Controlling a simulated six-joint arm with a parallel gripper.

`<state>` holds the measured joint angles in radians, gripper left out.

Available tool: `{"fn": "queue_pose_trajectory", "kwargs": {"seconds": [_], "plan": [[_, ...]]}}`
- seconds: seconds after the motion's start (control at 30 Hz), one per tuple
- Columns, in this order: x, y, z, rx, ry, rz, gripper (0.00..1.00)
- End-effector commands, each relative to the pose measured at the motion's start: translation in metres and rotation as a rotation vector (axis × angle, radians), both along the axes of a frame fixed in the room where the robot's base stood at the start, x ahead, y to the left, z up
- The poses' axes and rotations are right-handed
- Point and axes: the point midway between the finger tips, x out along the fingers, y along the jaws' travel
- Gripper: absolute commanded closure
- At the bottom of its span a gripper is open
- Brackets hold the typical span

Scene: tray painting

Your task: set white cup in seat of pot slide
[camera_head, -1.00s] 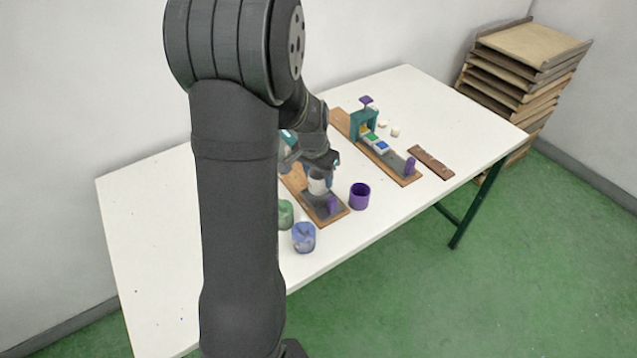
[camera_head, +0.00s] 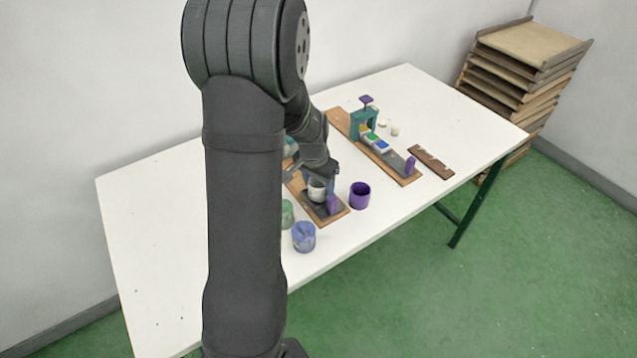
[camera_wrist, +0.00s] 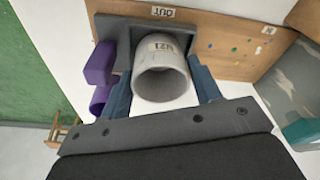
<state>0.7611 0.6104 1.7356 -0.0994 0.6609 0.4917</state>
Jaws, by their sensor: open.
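The white cup (camera_head: 316,190) stands at the near end of the grey pot slide (camera_head: 322,209), which lies on a wooden board, beside a purple handle (camera_head: 333,204). My gripper (camera_wrist: 162,88) is open, with one blue finger on each side of the cup. In the head view my gripper (camera_head: 325,175) is just above and behind the cup. The cup's base and the seat are hidden.
A purple cup (camera_head: 360,196) stands just right of the slide. A blue cup (camera_head: 304,237) and a partly hidden green cup (camera_head: 287,213) stand at the front. A second board (camera_head: 408,178) with a teal frame (camera_head: 364,123) lies further right. The table's left side is clear.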

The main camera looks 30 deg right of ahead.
Motion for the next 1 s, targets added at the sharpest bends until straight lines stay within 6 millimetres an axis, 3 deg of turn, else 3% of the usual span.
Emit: {"fn": "queue_pose_trajectory", "kwargs": {"seconds": [0.17, 0.6, 0.77, 1.0], "plan": [[0.0, 0.002, 0.023, -0.003, -0.003, 0.0, 0.43], [-0.005, 0.014, 0.105, -0.002, -0.003, 0.0, 0.43], [-0.006, 0.016, 0.117, -0.001, -0.001, 0.0, 0.43], [-0.007, 0.017, 0.119, 0.0, 0.0, 0.0, 0.43]]}}
